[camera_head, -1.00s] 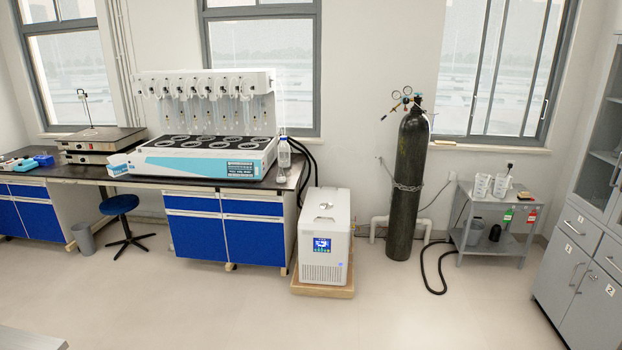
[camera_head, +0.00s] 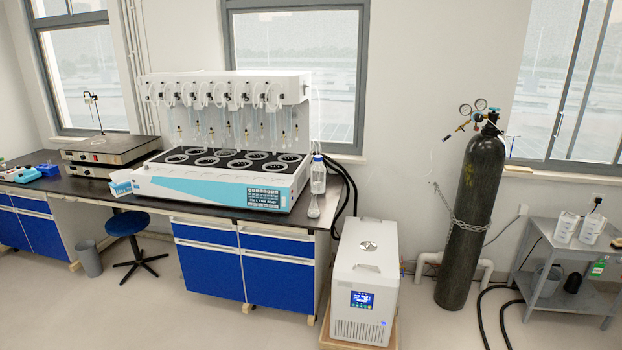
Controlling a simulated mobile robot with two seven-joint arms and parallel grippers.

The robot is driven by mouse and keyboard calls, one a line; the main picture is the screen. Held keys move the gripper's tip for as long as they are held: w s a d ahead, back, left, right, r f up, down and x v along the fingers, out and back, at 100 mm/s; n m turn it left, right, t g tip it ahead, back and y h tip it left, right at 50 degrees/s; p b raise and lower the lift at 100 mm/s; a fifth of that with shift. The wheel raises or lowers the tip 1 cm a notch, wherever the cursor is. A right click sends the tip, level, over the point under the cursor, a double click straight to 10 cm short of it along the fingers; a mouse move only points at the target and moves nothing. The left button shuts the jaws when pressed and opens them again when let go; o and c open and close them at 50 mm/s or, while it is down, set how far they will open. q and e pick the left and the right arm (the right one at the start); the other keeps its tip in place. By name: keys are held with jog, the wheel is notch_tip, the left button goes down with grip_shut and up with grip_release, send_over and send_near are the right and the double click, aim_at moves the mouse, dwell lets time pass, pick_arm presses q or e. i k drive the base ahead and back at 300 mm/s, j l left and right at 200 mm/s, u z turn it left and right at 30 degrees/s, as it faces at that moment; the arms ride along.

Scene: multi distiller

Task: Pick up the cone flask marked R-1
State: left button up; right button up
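A small clear cone-shaped flask (camera_head: 314,211) stands at the right end of the black lab bench (camera_head: 225,213). A clear bottle with a blue cap (camera_head: 318,175) is right behind it and partly overlaps it in the view. No R-1 mark can be read on any vessel from here. The multi-place distiller (camera_head: 222,188), white with a light blue front, stands on the bench to the left of the flask. Neither of my grippers is in view.
A white chiller (camera_head: 362,290) stands on the floor right of the bench, with a chained gas cylinder (camera_head: 470,220) beyond. A grey cart (camera_head: 555,290) is at far right. A blue stool (camera_head: 127,225) and a grey bin (camera_head: 88,258) are at left. The front floor is clear.

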aim_at(313, 211)
jog(key=i, duration=1.65)
